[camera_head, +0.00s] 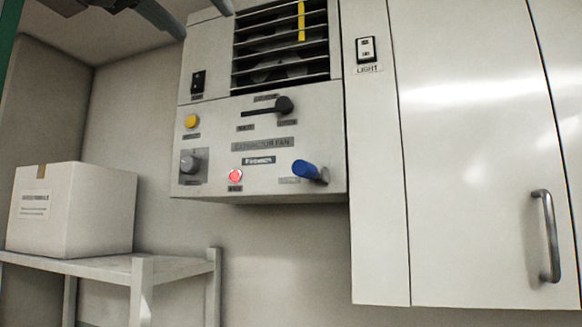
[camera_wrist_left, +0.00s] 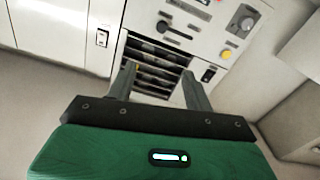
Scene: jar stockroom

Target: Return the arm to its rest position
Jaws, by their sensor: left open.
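My left gripper (camera_head: 204,21) comes in at the top left of the head view, in front of the upper part of the extractor fan unit (camera_head: 215,120). It is open, with its two grey fingers apart. In the left wrist view the gripper (camera_wrist_left: 159,70) shows its fingers spread with nothing between them; the fan's slatted grille (camera_wrist_left: 150,85) lies beyond. I cannot tell how far the fingertips are from the unit. My right gripper is in neither view.
The panel has a black lever (camera_head: 268,108), a blue handle (camera_head: 308,170), a lit red button (camera_head: 235,175), a yellow button (camera_head: 192,121) and a grey knob (camera_head: 189,163). A cabinet (camera_head: 470,140) stands right. A white box (camera_head: 75,215) sits on a shelf (camera_head: 110,266) at lower left.

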